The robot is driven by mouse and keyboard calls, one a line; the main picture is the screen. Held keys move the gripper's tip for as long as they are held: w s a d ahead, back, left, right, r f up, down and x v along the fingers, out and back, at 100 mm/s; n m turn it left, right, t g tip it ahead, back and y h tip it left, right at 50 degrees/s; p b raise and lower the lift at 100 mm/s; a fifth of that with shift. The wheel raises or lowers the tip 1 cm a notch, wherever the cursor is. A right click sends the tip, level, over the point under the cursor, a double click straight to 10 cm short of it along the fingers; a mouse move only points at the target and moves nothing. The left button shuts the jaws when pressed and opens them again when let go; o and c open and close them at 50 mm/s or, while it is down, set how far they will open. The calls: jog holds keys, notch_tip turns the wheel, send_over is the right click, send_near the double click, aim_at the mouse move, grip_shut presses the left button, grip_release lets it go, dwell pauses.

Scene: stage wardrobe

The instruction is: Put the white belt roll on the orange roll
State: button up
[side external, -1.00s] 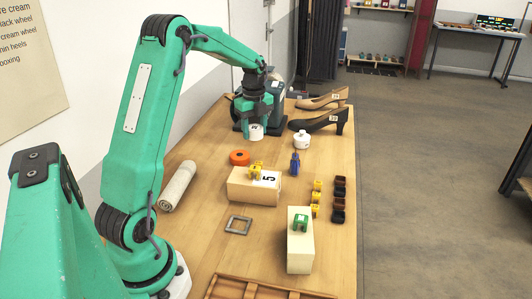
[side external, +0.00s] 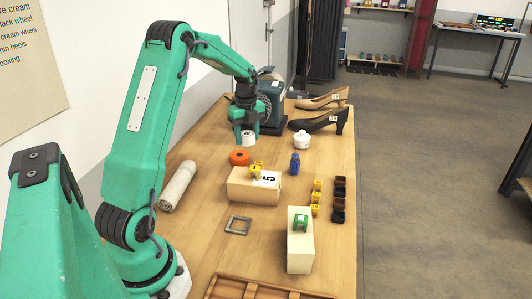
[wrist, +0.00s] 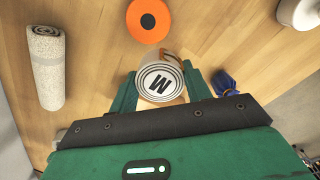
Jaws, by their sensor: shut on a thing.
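The white belt roll (side external: 246,138) is in my gripper (side external: 247,131), held above the table just behind the orange roll. In the wrist view the white belt roll (wrist: 160,80) sits between the two green fingers (wrist: 160,92), showing a black letter and ring lines on its end face. The orange roll (side external: 240,160) lies flat on the table. It also shows at the top of the wrist view (wrist: 136,12), with a dark centre. The two rolls are apart. The exact height of the held roll is hard to tell.
A pale rolled cloth (side external: 178,185) lies left. A cream block (side external: 244,190) with a yellow piece is in front of the orange roll. A blue piece (side external: 295,164) and white round container (side external: 302,140) are right. A dark machine (side external: 272,105) and shoes (side external: 320,121) stand behind.

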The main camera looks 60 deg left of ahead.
send_over(240, 155)
notch_tip(240, 155, down, 3)
jog(key=shift+a+r, duration=0.1)
jog(key=shift+a, duration=0.05)
jog(key=shift+f, duration=2.05)
jog(key=shift+f, duration=0.15)
jog(key=o, duration=1)
notch_tip(240, 155, up, 12)
jog(key=shift+r, duration=0.15)
jog(key=shift+r, duration=0.1)
